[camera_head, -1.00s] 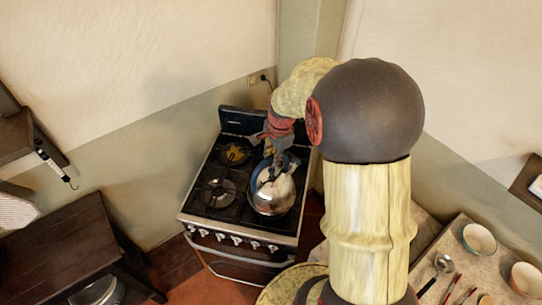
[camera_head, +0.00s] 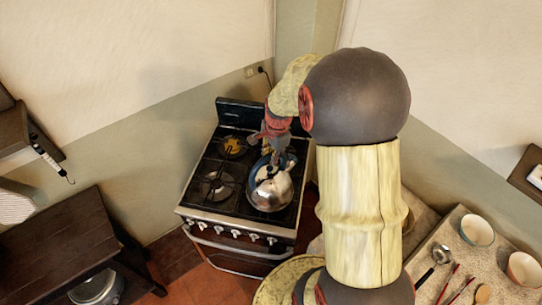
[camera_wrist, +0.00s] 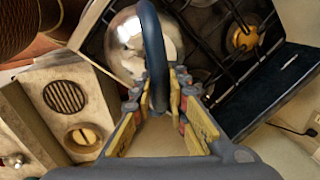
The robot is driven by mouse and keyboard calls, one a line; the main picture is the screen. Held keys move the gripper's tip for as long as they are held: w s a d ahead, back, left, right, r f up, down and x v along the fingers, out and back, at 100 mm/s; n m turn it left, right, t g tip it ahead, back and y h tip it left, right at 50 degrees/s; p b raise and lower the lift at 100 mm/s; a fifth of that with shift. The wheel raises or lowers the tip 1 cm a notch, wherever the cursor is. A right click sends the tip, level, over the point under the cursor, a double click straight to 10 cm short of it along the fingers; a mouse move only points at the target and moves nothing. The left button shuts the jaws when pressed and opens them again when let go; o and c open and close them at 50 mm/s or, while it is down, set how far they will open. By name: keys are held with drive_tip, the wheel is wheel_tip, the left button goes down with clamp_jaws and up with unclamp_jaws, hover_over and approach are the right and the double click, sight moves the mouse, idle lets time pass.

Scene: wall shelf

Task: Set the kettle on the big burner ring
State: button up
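The shiny metal kettle (camera_head: 270,192) with a blue arched handle is over the front right part of the black stove top (camera_head: 198,207). It hides the burner beneath; I cannot tell whether its base touches the grate. My gripper (camera_head: 276,155) is at the top of the kettle. In the wrist view the kettle body (camera_wrist: 128,45) is ahead, and its blue handle (camera_wrist: 156,55) passes between the fingers of my gripper (camera_wrist: 165,88), which look closed on it. A front left burner (camera_head: 215,186) with a wide dark cap and a back left burner (camera_head: 233,147) with a yellowish cap are bare.
The stove's raised back panel (camera_head: 240,113) stands behind the burners. A counter with bowls (camera_head: 477,230) and utensils is at the right. A dark wooden table (camera_head: 65,245) is at the left. My arm hides the area right of the stove.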

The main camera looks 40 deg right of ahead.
drive_tip(key=o, duration=0.5)
drive_tip(key=shift+c, duration=0.2)
drive_tip(key=shift+r, duration=0.1)
wheel_tip(320, 180, up, 12)
drive_tip(key=s, duration=0.2)
drive_tip(key=s+a+r+n+t, duration=0.1)
drive_tip(key=s+a+r+n, duration=0.1)
drive_tip(key=a+r+n, duration=0.3)
drive_tip(key=s+a+r+n+t, duration=0.1)
drive_tip(key=s+a+r+n, duration=0.15)
drive_tip(key=a, duration=0.45)
drive_tip(key=s+a+r+n+t, duration=0.1)
drive_tip(key=s+a+r+n, duration=0.2)
drive_tip(key=s+a+n, duration=0.7)
drive_tip(key=shift+a+n+t, duration=0.3)
drive_tip(key=shift+a+n, duration=0.15)
drive_tip(key=shift+n, duration=0.5)
